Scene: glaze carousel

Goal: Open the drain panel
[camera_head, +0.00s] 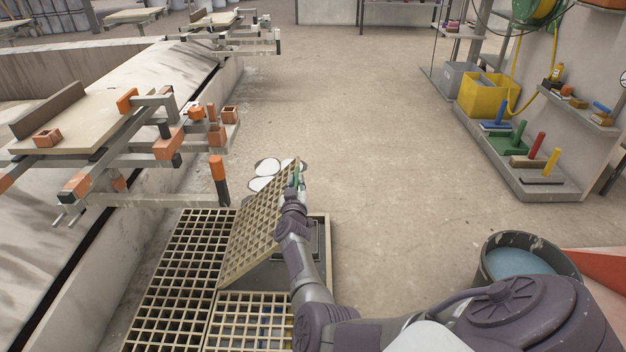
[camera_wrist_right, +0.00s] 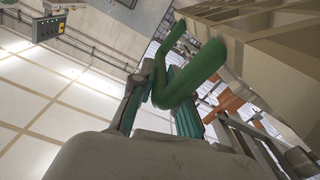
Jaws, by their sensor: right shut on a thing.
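The drain panel (camera_head: 258,222) is a tan grating tilted up on edge, its right side raised and its left side low beside the flat grating. It also shows in the wrist view (camera_wrist_right: 265,45) at the upper right. A green handle (camera_wrist_right: 190,75) is on the panel's raised edge. My right gripper (camera_head: 296,182) is at that edge, shut on the green handle; its fingers (camera_wrist_right: 160,105) close around it in the wrist view. The dark drain opening (camera_head: 313,237) shows partly under the panel; my right arm hides some of it. My left gripper is out of view.
Flat gratings (camera_head: 176,275) lie left of the panel, with another one (camera_head: 250,310) in front. A carousel arm with clamps (camera_head: 165,140) stands to the left. A bucket of blue liquid (camera_head: 520,262) stands at right. A tool shelf (camera_head: 530,180) is at the wall. Open floor (camera_head: 400,150) lies ahead.

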